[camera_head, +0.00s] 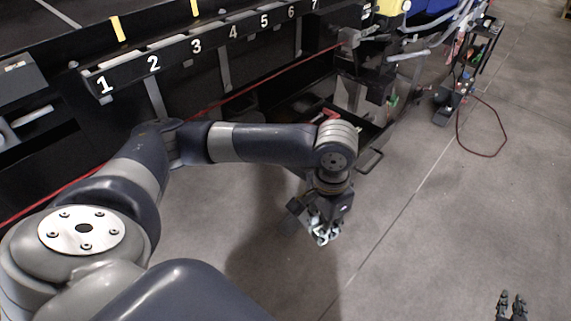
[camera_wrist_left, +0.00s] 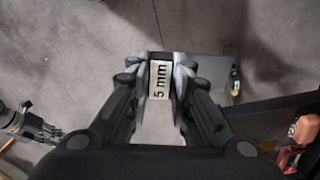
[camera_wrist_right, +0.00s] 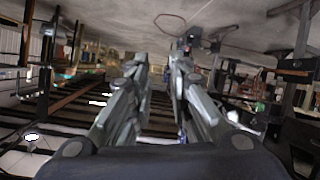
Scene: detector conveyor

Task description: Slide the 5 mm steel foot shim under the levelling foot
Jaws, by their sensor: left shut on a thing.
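My left gripper (camera_head: 324,234) hangs over the open floor in the head view. In the left wrist view its fingers (camera_wrist_left: 160,82) are shut on the shim, a small piece with a white face (camera_wrist_left: 160,80) marked "5 mm". The fingers cover its sides. A flat grey plate (camera_wrist_left: 210,68) shows just right of the fingers; I cannot tell whether it joins the shim. My right gripper (camera_head: 512,304) is at the bottom right of the head view. Its fingers (camera_wrist_right: 160,65) stand apart with nothing between them. I cannot make out the levelling foot in any view.
A dark conveyor frame with numbered bays (camera_head: 195,47) runs along the back left. A dark open tray (camera_head: 372,135) with a red-handled item (camera_head: 328,115) lies behind my left arm. A cart (camera_head: 470,75) and a red cable (camera_head: 458,135) are at the right. The middle floor is clear.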

